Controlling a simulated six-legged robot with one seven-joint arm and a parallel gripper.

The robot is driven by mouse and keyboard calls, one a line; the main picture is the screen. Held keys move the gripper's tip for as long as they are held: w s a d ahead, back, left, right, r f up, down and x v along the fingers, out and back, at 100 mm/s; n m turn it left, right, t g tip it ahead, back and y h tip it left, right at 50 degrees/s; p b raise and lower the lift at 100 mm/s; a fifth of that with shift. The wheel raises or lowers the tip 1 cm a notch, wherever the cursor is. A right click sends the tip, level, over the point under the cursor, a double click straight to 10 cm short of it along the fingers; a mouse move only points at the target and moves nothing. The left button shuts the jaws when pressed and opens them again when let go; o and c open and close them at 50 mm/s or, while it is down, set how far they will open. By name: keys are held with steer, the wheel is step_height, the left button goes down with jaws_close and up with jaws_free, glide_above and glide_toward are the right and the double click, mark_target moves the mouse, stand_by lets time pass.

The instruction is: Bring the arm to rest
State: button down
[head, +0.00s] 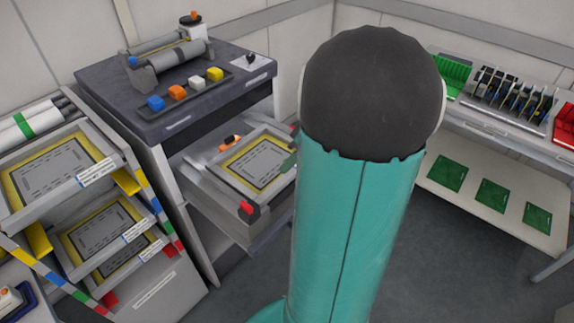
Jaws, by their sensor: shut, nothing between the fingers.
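My own arm (357,200) stands large in the middle of the head view, a teal link topped by a dark rounded joint cover. It rises from the bottom edge and hides part of the room behind it. My gripper is not visible in this view, so its fingers and its place relative to other things cannot be seen. Nothing is seen touching the arm, but what lies behind it is hidden.
A dark-topped bench (230,72) with rollers and coloured blocks stands left. An open drawer (212,188) below it reaches towards my arm. Tilted trays (97,180) fill the far left. A white bench (490,193) with green boards stands right. Grey floor (450,270) is clear at lower right.

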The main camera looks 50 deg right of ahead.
stand_by(0.3)
steer(key=s+a+r+h, duration=0.1)
steer(key=a+r+h, duration=0.2)
steer(key=a, duration=1)
steer(key=s+a+r+m+t+h, duration=0.1)
steer(key=a+r, duration=0.6)
steer(key=a, duration=0.7)
steer(key=shift+s+r+m+h, duration=0.25)
steer(key=shift+s+h, duration=0.25)
steer(key=shift+h, duration=0.5)
steer(key=shift+d, duration=0.15)
